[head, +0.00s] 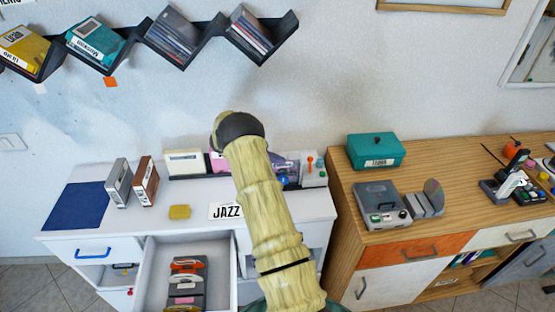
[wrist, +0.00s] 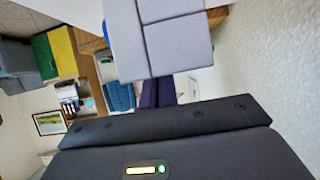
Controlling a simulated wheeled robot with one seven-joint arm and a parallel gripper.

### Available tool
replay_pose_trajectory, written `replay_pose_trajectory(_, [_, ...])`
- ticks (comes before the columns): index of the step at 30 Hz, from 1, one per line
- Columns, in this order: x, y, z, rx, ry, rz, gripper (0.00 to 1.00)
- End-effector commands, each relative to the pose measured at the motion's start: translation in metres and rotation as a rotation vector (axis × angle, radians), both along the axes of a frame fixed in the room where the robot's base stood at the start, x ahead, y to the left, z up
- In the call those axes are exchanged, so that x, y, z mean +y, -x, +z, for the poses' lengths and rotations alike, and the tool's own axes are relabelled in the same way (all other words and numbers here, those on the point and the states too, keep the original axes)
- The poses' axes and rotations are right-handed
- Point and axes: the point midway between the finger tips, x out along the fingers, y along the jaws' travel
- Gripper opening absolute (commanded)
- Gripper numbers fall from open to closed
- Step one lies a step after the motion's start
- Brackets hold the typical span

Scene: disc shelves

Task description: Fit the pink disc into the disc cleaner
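My arm rises through the middle of the head view and hides my gripper there. In the wrist view the dark body of my gripper (wrist: 158,92) fills the bottom; two dark purple finger-like parts show beyond it, partly covered by a grey block (wrist: 160,45). I cannot tell whether they are apart or hold anything. A pink item (head: 217,161) stands at the back of the white desk, partly behind my arm; I cannot tell if it is the pink disc. A grey device (head: 381,203), possibly the disc cleaner, sits on the wooden cabinet beside a rack with an upright disc (head: 434,196).
The white desk (head: 62,235) has an open drawer (head: 150,280) with several cases. Two upright boxes (head: 133,184), a yellow block (head: 180,212) and a JAZZ label (head: 226,211) are on top. A teal box (head: 376,150) stands on the wooden cabinet (head: 345,210). Zigzag shelves (head: 205,50) hang above.

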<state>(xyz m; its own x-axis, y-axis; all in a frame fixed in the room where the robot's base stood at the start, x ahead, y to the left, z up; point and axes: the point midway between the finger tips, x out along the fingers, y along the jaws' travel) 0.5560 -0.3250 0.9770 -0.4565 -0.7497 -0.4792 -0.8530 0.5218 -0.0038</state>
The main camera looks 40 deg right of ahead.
Motion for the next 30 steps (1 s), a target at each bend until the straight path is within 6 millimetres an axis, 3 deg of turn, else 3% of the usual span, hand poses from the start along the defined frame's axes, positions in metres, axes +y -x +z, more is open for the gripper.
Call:
replay_pose_trajectory(2, [0.000, 0.000, -0.003, 0.001, 0.000, 0.000, 0.00])
replay_pose_trajectory(6, [0.000, 0.000, -0.002, 0.000, 0.000, 0.000, 0.23])
replay_pose_trajectory(17, [0.000, 0.000, 0.002, 0.000, 0.000, 0.000, 0.23])
replay_pose_trajectory(23, [0.018, -0.012, 0.010, -0.003, 0.000, 0.002, 0.23])
replay_pose_trajectory(30, [0.053, -0.033, 0.032, -0.002, 0.000, 0.002, 0.23])
